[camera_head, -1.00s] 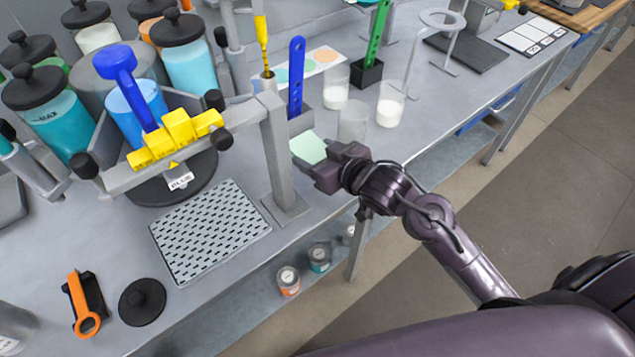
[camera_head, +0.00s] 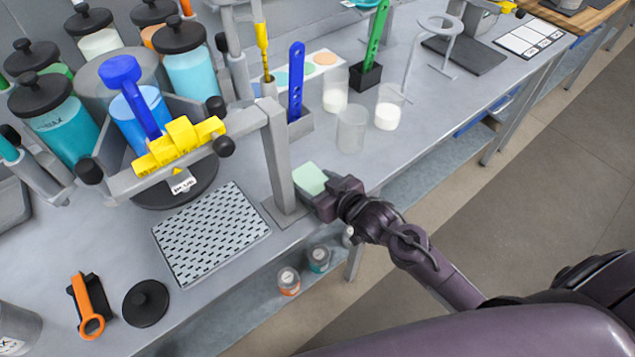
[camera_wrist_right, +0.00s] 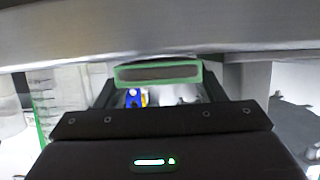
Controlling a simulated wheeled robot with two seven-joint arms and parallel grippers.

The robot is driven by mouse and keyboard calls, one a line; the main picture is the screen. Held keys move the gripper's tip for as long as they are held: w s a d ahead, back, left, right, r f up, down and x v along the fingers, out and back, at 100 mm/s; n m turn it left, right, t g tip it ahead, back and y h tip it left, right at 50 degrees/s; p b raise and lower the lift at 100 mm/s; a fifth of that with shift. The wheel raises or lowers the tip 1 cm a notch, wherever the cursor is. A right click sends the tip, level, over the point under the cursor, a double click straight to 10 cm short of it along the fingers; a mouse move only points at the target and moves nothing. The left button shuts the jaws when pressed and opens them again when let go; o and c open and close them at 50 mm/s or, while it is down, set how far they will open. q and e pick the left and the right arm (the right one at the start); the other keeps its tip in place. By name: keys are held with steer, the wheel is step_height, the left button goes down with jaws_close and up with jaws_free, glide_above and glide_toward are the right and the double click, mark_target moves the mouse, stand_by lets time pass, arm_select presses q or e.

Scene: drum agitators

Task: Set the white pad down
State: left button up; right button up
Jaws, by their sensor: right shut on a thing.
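The pad (camera_head: 311,178) looks pale mint-green rather than white and is held flat at the front of the grey bench. My right gripper (camera_head: 328,194) is shut on its near edge, just right of the grey post. I cannot tell whether the pad touches the bench. In the right wrist view the pad (camera_wrist_right: 158,74) shows edge-on as a green-rimmed strip between the fingers (camera_wrist_right: 158,88). My left gripper is not in view.
The grey post (camera_head: 277,155) with its foot plate stands close left of the pad. An empty clear beaker (camera_head: 352,130) stands behind it to the right, with two beakers of white powder beyond. A perforated grey mat (camera_head: 211,233) lies to the left.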

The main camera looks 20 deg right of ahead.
steer(key=o, duration=1.1)
steer(key=shift+f, duration=0.1)
